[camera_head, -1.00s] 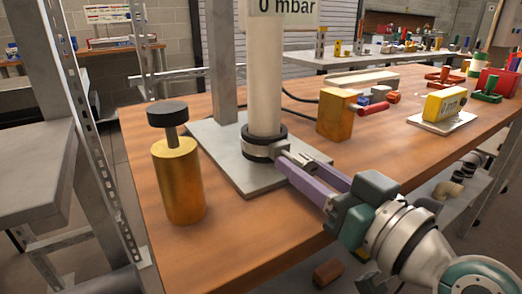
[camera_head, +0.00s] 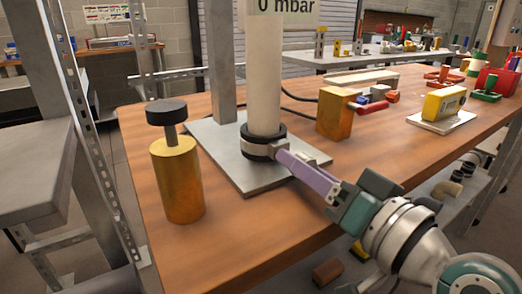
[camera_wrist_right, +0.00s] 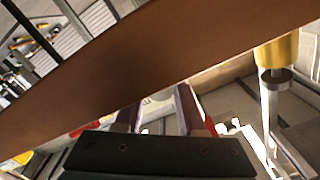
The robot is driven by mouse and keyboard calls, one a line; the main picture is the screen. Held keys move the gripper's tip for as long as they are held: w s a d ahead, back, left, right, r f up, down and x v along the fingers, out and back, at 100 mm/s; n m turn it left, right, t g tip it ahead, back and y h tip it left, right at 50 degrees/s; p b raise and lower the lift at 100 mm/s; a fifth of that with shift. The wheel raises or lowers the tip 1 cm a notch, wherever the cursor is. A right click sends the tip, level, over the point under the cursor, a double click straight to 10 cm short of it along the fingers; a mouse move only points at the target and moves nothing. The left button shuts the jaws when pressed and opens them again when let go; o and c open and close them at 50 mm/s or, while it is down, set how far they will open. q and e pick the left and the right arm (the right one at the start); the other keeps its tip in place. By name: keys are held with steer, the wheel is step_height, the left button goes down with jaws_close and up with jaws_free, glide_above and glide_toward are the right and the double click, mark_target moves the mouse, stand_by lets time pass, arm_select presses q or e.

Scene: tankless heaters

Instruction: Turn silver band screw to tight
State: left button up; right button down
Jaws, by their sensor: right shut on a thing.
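The silver band (camera_head: 264,149) wraps the foot of an upright white pipe (camera_head: 264,95), between black rings. My right gripper (camera_head: 284,158) reaches in from the lower right, its purple fingers shut on the silver band screw at the band's right side. The fingers hide the screw in the head view, so its turn angle cannot be read. My left gripper is not in view.
The pipe stands on a grey plate (camera_head: 232,173) on the wooden table (camera_head: 240,228). A brass cylinder with a black knob (camera_head: 178,180) stands left of the plate. A brass block (camera_head: 333,115) and a yellow gauge (camera_head: 443,103) stand to the right. The table front is clear.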

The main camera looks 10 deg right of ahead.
steer(key=c, duration=0.8)
jaws_free()
steer(key=shift+o, duration=1.4)
steer(key=shift+s+f, duration=0.1)
steer(key=shift+f, duration=0.15)
